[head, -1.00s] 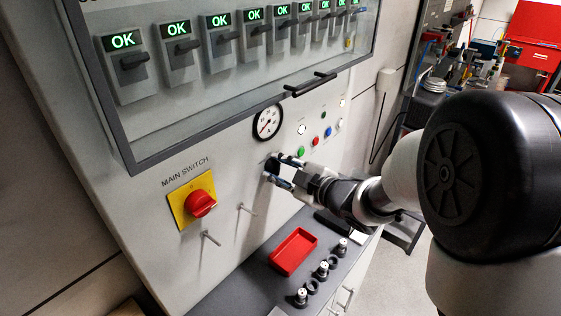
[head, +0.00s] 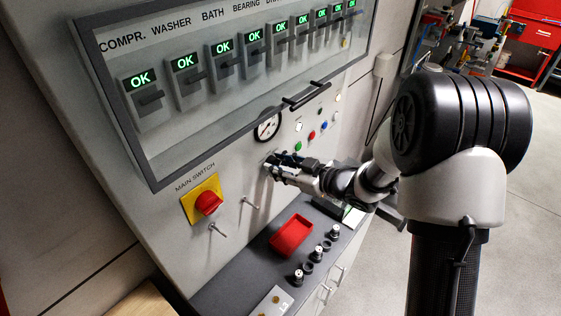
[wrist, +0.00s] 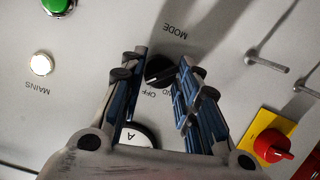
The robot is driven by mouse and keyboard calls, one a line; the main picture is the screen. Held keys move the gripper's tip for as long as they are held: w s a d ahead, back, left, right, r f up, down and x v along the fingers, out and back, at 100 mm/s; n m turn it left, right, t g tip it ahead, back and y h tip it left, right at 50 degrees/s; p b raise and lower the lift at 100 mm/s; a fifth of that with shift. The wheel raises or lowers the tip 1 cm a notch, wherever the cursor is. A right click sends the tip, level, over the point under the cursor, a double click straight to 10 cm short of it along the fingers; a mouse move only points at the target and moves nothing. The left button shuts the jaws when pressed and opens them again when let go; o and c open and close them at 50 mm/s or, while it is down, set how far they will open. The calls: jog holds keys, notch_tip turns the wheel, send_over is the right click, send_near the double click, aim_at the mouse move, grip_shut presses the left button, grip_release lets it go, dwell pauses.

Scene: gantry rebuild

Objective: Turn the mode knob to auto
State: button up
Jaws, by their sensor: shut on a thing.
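The mode knob (wrist: 158,70) is a black rotary knob on the grey panel, under the upside-down word MODE in the wrist view. The word OFF and part of another label ending in ND show beside it; I see no AUTO label. My gripper (wrist: 155,72) has its blue-padded fingers on either side of the knob and is shut on it. In the head view my gripper (head: 270,164) is at the panel below the gauge, and its fingers hide the knob. The knob's exact pointing is hard to tell.
A red main switch (head: 208,203) on a yellow plate and two protruding pegs (head: 250,203) are left of my gripper. The gauge (head: 268,126) and lit buttons (head: 311,135) are close above. A red tray (head: 291,236) lies on the ledge below.

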dwell(0.3)
jog(key=o, duration=1.1)
jog(key=shift+c, duration=0.2)
jog(key=v, duration=1.2)
